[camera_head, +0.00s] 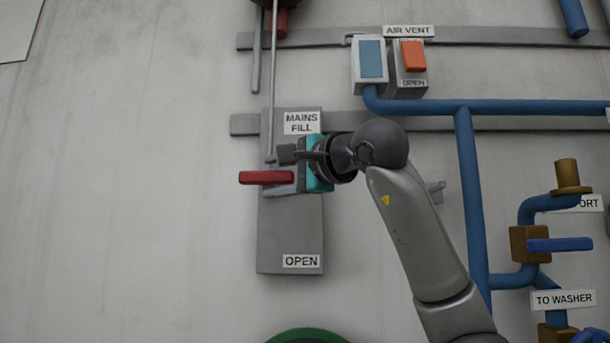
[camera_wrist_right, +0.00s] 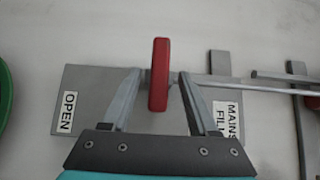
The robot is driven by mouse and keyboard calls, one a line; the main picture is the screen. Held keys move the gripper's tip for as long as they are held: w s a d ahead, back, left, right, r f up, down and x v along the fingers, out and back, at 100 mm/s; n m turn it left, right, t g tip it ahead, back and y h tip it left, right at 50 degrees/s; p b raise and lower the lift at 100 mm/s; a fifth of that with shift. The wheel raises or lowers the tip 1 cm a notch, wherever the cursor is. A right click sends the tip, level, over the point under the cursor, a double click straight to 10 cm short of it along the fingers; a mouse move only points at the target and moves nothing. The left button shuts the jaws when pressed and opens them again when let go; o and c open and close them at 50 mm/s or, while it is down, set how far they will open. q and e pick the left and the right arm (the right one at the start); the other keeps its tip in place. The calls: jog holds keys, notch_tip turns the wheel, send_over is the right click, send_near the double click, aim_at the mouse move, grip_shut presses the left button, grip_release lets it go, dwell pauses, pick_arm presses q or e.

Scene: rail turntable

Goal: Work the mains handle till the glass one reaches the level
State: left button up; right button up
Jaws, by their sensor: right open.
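The red mains handle (camera_head: 261,177) sticks out to the left of the grey plate (camera_head: 290,235) labelled MAINS FILL at the top and OPEN at the bottom. It sits in the upper half of the plate, on the end of a thin rod. My right gripper (camera_head: 279,172) is open at the handle. In the right wrist view the red handle (camera_wrist_right: 159,75) stands between the two spread fingers, with a gap on each side. A blue panel (camera_head: 371,58) in a pale frame is beside the AIR VENT label; I cannot tell whether it is the glass. My left gripper is not in view.
An orange switch (camera_head: 413,55) with an OPEN label is right of the blue panel. Blue pipes (camera_head: 470,190) and a blue lever (camera_head: 560,244) are at the right. A green rim (camera_head: 308,335) shows at the bottom.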

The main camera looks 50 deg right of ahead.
jog(key=s+a, duration=0.1)
jog(key=s, duration=0.8)
jog(key=shift+s+b, duration=0.15)
jog(key=shift+b, duration=0.3)
